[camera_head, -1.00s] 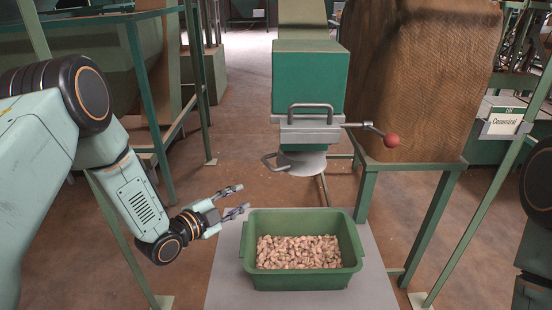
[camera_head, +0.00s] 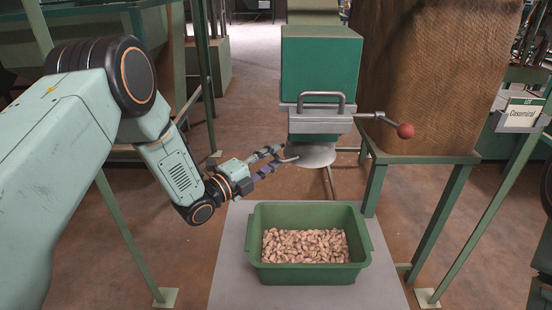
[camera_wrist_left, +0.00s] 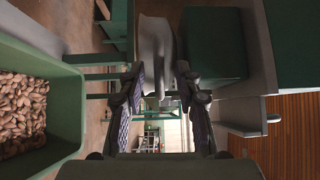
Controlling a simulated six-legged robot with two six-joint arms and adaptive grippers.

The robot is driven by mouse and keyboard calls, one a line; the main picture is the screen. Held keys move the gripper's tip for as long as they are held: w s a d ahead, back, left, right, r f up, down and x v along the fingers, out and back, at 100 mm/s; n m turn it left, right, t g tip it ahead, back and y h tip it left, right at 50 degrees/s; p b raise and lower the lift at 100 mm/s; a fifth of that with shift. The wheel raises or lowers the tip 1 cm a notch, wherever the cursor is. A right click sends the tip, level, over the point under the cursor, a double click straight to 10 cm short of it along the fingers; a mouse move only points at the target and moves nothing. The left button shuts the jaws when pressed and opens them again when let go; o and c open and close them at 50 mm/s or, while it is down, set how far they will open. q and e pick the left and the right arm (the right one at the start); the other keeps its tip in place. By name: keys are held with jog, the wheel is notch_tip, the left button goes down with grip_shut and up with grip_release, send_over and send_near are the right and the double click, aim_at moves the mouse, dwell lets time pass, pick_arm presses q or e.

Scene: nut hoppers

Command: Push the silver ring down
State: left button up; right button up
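The silver ring (camera_head: 290,158) is a small loop low on the left side of the green hopper box (camera_head: 320,72), above the grey spout plate (camera_head: 315,155). It is mostly hidden behind my fingers in the head view. My left gripper (camera_head: 277,158) is open, with its fingertips at the ring; I cannot tell whether they touch it. In the left wrist view the two fingers (camera_wrist_left: 162,95) stand apart, with the grey spout (camera_wrist_left: 155,45) ahead between them. A grey bar-like part (camera_wrist_left: 184,75) shows near the right-hand finger.
A green tub (camera_head: 255,270) of nuts stands on a grey table (camera_head: 228,285) below the gripper. A silver handle (camera_head: 321,97) is on the hopper's front. A lever with a red ball (camera_head: 405,131) sticks out right. Green frame posts stand on both sides.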

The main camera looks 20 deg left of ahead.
pick_arm(q)
jog(key=shift+w+d, duration=0.2)
jog(key=shift+w, duration=0.75)
jog(key=shift+d, duration=0.15)
grip_shut()
